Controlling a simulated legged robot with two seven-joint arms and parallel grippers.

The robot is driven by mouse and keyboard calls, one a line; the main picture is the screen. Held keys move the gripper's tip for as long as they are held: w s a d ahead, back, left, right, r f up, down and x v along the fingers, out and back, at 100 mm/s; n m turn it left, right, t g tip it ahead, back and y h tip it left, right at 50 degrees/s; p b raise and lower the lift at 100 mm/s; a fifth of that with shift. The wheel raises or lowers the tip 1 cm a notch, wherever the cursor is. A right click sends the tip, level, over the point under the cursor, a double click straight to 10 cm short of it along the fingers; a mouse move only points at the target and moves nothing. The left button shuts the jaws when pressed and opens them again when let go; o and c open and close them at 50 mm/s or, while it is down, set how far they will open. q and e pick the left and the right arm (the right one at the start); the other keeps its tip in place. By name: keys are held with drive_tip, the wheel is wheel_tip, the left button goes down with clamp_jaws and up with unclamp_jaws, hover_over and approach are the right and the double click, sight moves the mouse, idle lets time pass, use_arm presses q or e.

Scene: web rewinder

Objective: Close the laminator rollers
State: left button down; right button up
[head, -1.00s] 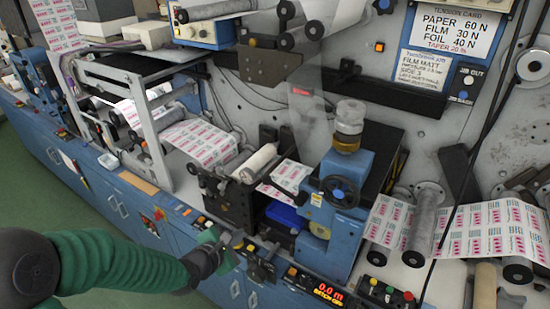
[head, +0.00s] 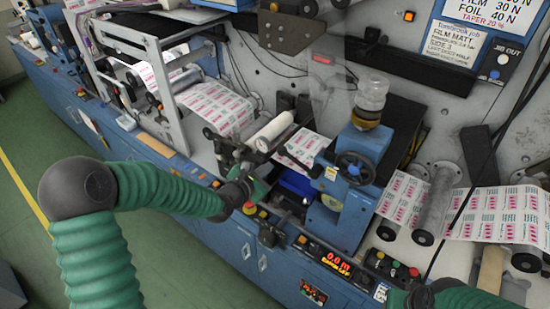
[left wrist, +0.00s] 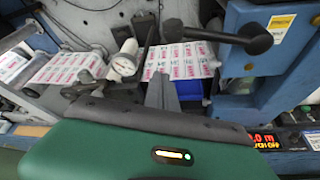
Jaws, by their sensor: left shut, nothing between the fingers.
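The laminator rollers stand at the centre of the head view: a pale roller (head: 270,131) in a black bracket. The printed web (head: 305,145) passes to their right. The pale roller's end also shows in the left wrist view (left wrist: 125,60). My left gripper (head: 262,184) is just in front of the roller unit, below the pale roller. Its fingers (left wrist: 162,92) are together and empty, apart from the lever in the picture. My right gripper (head: 397,298) shows only partly at the bottom edge.
A blue housing with a black handwheel (head: 355,168) stands right of the rollers. A blue bin (head: 299,183) sits between them. Coloured buttons and a red display (head: 335,262) line the front edge.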

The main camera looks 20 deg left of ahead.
use_arm(q)
drive_tip(key=w+d+r+p, duration=0.2)
drive_tip(key=r, duration=0.1)
drive_tip(key=shift+d+p, duration=0.15)
drive_tip(key=shift+p, duration=0.25)
drive_tip(key=shift+w+f, duration=0.1)
drive_tip(key=shift+w, duration=0.1)
